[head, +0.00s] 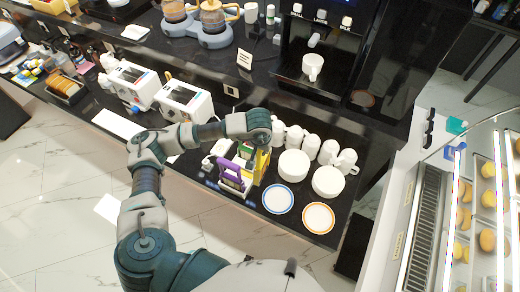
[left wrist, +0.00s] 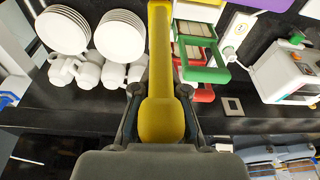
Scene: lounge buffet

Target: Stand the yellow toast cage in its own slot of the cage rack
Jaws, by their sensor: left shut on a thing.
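My left gripper (head: 262,140) points down over the counter. It is shut on the yellow toast cage (head: 262,165), whose upright yellow handle (left wrist: 160,120) stands between the two fingers in the left wrist view. The cage is beside the cage rack, close to its right side in the head view; I cannot tell whether its foot is in a slot. The rack holds a purple-handled cage (head: 231,167) and a green cage (head: 246,150). The green cage (left wrist: 203,73) and a red one (left wrist: 204,95) also show in the left wrist view. My right gripper is not in view.
Stacked white plates (head: 293,166) and several white cups (head: 295,137) stand right of the cage. A blue-rimmed plate (head: 278,199) and an orange-rimmed plate (head: 318,218) lie in front. White toasters (head: 184,103) stand to the left.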

